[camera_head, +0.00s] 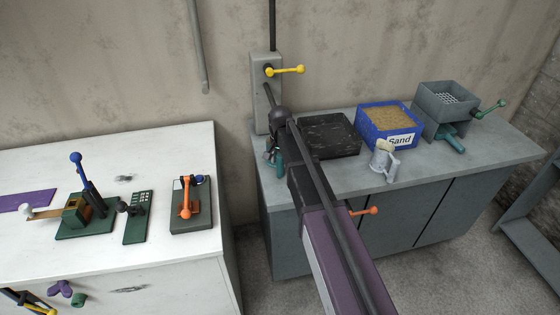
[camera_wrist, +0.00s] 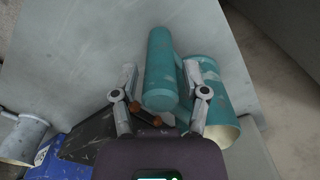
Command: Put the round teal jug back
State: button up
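The round teal jug stands at the left end of the grey bench. In the head view (camera_head: 278,165) my arm mostly hides it. In the wrist view its round body (camera_wrist: 226,92) is at the right, with a pale inside at its mouth, and its thick teal handle (camera_wrist: 160,68) is in the middle. My gripper (camera_wrist: 160,78) has one finger on each side of the handle. A gap shows between the left finger and the handle. The right finger is between the handle and the body, and I cannot tell whether it touches.
On the bench (camera_head: 345,185) are a black tray (camera_head: 330,135), a blue sand box (camera_head: 372,120), a pale mug (camera_head: 383,160) and a grey hopper (camera_head: 445,102). A yellow-handled valve (camera_head: 285,70) is on the wall above the jug. A white workbench (camera_head: 110,160) with tools stands left.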

jog(key=shift+r, duration=0.1)
dwell(0.4)
notch_tip(320, 180, up, 14)
jog(key=p, duration=1.3)
jog(key=shift+d+f+p, duration=0.15)
jog(key=shift+f+p, duration=0.05)
jog(key=shift+p, duration=0.15)
jog(key=shift+s, duration=0.1)
jog(key=s+d+n, duration=0.3)
jog(key=s+d, duration=0.1)
jog(key=s, duration=0.8)
jog(key=s+d+n, duration=0.2)
jog(key=s+d, duration=0.3)
jog(key=s, duration=0.7)
jog(key=shift+d+n, duration=0.15)
jog(key=shift+n, duration=0.25)
notch_tip(320, 180, down, 7)
jog(key=b, duration=0.6)
jog(key=shift+r+b, duration=0.15)
jog(key=shift+b, duration=0.2)
